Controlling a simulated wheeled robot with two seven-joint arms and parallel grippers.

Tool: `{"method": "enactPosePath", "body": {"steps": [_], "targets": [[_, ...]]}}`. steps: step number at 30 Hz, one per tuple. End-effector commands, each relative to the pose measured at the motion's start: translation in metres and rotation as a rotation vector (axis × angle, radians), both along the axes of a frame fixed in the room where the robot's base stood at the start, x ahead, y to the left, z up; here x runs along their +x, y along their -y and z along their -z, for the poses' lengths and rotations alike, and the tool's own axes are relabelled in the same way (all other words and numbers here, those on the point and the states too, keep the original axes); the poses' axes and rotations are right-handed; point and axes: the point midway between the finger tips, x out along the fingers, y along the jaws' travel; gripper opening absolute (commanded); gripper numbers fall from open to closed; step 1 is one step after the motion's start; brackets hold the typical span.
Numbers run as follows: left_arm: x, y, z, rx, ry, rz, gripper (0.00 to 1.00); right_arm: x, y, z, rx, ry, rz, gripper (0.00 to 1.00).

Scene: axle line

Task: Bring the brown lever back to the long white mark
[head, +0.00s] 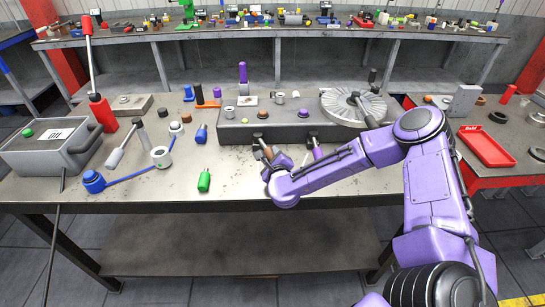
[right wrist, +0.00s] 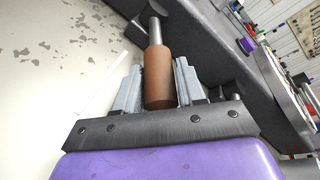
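The brown lever shows in the right wrist view (right wrist: 159,75) as a brown cylindrical grip on a metal rod that runs to the dark grey housing. In the head view a bit of its brown grip (head: 268,153) shows at the front of the long grey housing (head: 240,133). My right gripper (right wrist: 158,82) has its two grey fingers on either side of the brown grip, close against it. In the head view my right gripper (head: 270,160) is partly hidden by its own wrist. A long white mark (right wrist: 103,84) lies left of the gripper, apart from the lever.
A purple-handled lever (head: 317,148) stands just right of my right gripper. A round ribbed plate (head: 352,106) sits on the housing's right end. A green handle (head: 204,181) and a blue-handled tool (head: 95,181) lie to the left on the table.

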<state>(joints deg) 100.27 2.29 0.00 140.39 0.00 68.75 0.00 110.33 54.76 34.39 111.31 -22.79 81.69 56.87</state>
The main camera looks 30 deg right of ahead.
Motion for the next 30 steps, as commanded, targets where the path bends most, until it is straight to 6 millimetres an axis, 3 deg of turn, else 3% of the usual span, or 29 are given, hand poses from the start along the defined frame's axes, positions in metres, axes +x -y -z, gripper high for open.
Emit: {"method": "enactPosePath", "body": {"steps": [1,3,8,15,19,30], "targets": [[0.0,0.0,0.0,0.0,0.0,0.0,0.43,0.0,0.0,-0.001,0.0,0.002,0.0,0.19],[0.0,0.0,0.0,0.0,0.0,0.0,0.43,0.0,0.0,-0.001,0.0,0.002,0.0,0.0],[0.0,0.0,0.005,0.0,0.0,0.0,0.43,0.002,-0.002,0.001,-0.001,0.004,0.014,0.0],[0.0,0.0,0.048,0.0,0.0,0.0,0.43,0.012,-0.03,0.006,-0.002,0.012,0.235,0.0],[0.0,0.0,0.062,0.0,0.0,0.0,0.43,0.017,-0.041,0.003,-0.003,0.012,0.353,0.0],[0.0,0.0,0.064,0.0,0.0,0.0,0.43,0.019,-0.046,-0.004,0.0,0.008,0.418,0.0]]}}
